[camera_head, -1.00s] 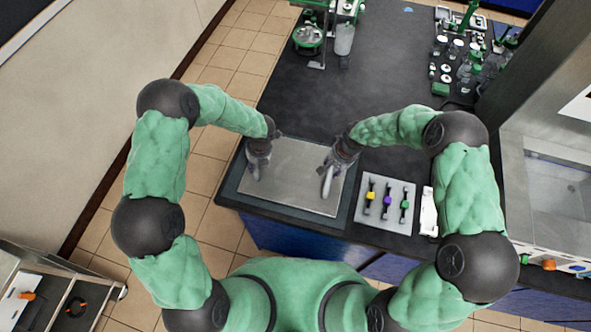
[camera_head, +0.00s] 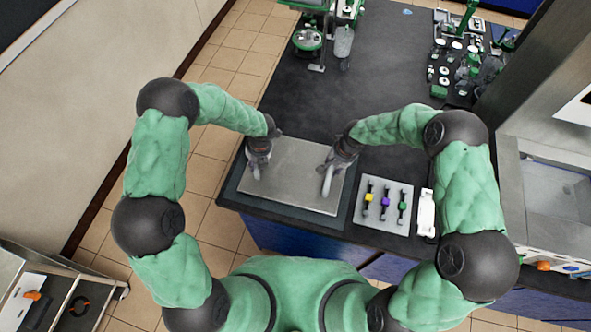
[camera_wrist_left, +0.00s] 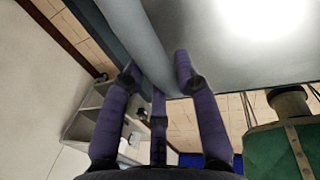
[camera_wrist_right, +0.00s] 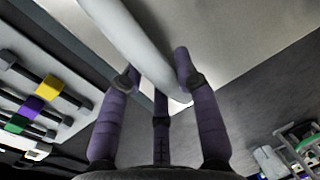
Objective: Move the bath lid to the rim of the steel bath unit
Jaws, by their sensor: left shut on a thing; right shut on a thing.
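The bath lid (camera_head: 293,178) is a flat steel plate with two grey handles, over a dark mat at the counter's front edge. My left gripper (camera_head: 256,168) is shut on its left handle, which shows as a grey bar between the fingers in the left wrist view (camera_wrist_left: 150,50). My right gripper (camera_head: 328,175) is shut on its right handle, a pale bar in the right wrist view (camera_wrist_right: 135,40). I cannot tell whether the lid is clear of the mat. The steel bath unit (camera_head: 525,160) stands at the right, with its basin partly in view.
A pale tray (camera_head: 368,222) with yellow, purple and green-marked tools lies just right of the lid. A white item (camera_head: 427,213) lies beside it. Glassware (camera_head: 468,60) crowds the back right, and green apparatus (camera_head: 308,40) the back. The middle of the dark counter (camera_head: 370,90) is clear.

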